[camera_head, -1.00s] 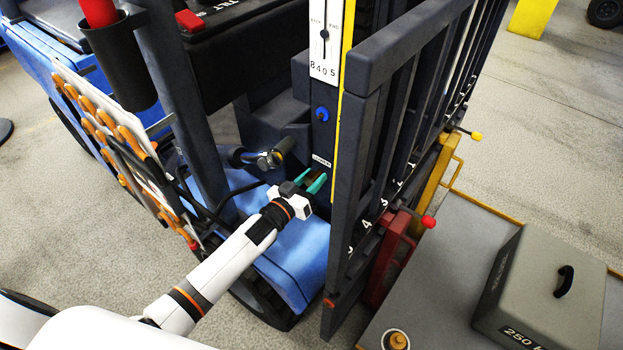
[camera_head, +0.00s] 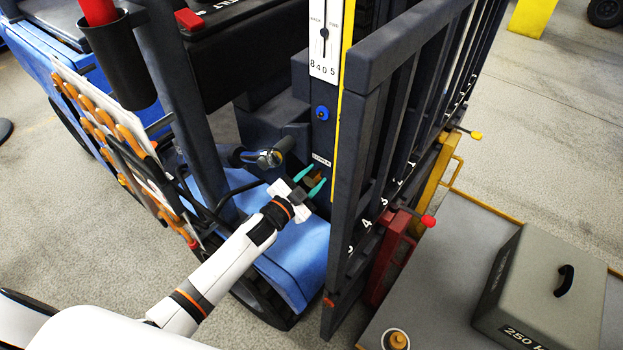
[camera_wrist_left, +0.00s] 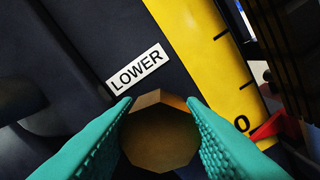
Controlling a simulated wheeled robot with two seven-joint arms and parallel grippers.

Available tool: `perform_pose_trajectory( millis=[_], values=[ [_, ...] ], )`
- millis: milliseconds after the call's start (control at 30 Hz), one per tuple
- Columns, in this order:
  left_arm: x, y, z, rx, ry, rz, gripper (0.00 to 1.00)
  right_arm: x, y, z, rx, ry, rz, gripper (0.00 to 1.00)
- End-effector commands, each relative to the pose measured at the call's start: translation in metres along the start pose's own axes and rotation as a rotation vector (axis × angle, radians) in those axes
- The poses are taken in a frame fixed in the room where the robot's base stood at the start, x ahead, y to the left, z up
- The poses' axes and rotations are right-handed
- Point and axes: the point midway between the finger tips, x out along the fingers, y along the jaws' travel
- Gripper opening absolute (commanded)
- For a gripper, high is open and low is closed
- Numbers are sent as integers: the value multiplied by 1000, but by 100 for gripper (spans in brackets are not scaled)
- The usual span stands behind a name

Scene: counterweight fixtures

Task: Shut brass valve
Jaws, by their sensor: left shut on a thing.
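The brass valve (camera_wrist_left: 160,138) shows in the left wrist view as a faceted brass knob just below a white "LOWER" label (camera_wrist_left: 139,70). My left gripper (camera_wrist_left: 160,125) has its two green fingers on either side of the knob and is shut on it. In the head view my left gripper (camera_head: 311,182) reaches the dark mast column below the same label, and a little of the brass valve (camera_head: 312,178) shows between the fingers. The valve's stem is hidden behind the knob. My right gripper is not in view.
A blue knob (camera_head: 322,113) sits above the label. A yellow scale strip (camera_wrist_left: 207,60) runs beside the valve. The dark fork guard (camera_head: 357,200) stands close to the right. A grey 250 weight (camera_head: 540,290) sits on a platform at the lower right.

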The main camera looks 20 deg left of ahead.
Motion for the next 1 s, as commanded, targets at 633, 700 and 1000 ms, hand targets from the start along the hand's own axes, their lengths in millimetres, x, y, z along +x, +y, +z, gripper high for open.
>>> perform_pose_trajectory(
  millis=[633,700,1000],
  values=[
    [0,-1,0,201,-1,-1,13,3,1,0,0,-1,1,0],
    [0,-1,0,202,-1,-1,13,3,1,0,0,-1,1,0],
    [0,-1,0,201,0,-1,46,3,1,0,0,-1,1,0]
  ],
)
